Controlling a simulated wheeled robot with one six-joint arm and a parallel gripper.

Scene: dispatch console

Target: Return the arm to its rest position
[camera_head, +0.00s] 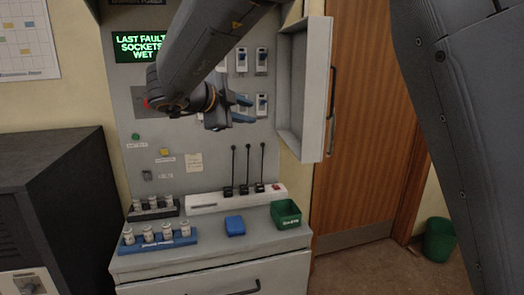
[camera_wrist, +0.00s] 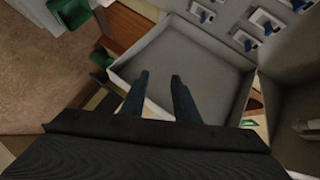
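My gripper (camera_head: 252,110) is raised in front of the grey panel, its blue fingers pointing right toward the open cabinet door (camera_head: 303,90). In the wrist view the two fingers (camera_wrist: 160,76) stand apart with nothing between them. The arm reaches in from the top of the head view, well above the desk. The grey inner face of the open door (camera_wrist: 200,65) lies beyond the fingers in the wrist view. My arm hides part of the panel and of the cabinet.
Switch-like units (camera_head: 262,104) sit on the panel behind the fingers. Below are a white power strip (camera_head: 204,200) with upright black plugs, a blue rack (camera_head: 160,244) of vials, a blue box (camera_head: 235,225) and a green tray (camera_head: 286,213). A dark cabinet (camera_head: 60,180) stands left.

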